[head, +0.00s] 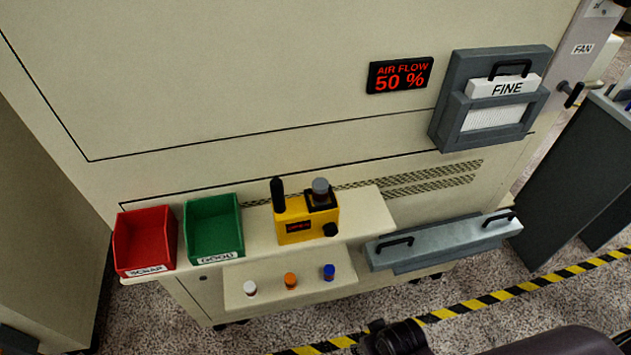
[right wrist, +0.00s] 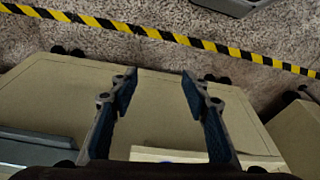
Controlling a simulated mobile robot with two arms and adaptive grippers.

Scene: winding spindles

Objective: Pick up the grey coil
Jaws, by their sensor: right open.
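The grey coil (head: 321,186) sits upright in the black-topped right part of a yellow device (head: 308,227) on the upper shelf. My right gripper shows in the right wrist view (right wrist: 159,80), its two dark fingers apart with nothing between them. Dark parts of my right arm show at the bottom of the head view, in front of and below the shelves, well apart from the coil. The grey coil cannot be made out in the right wrist view. My left gripper is in neither view.
A red SCRAP bin (head: 146,239) and a green GOOD bin (head: 214,227) stand left of the device. White (head: 250,288), orange (head: 291,281) and blue (head: 329,272) spools stand on the lower shelf (head: 270,300). A grey handled tray (head: 445,243) juts out at right.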

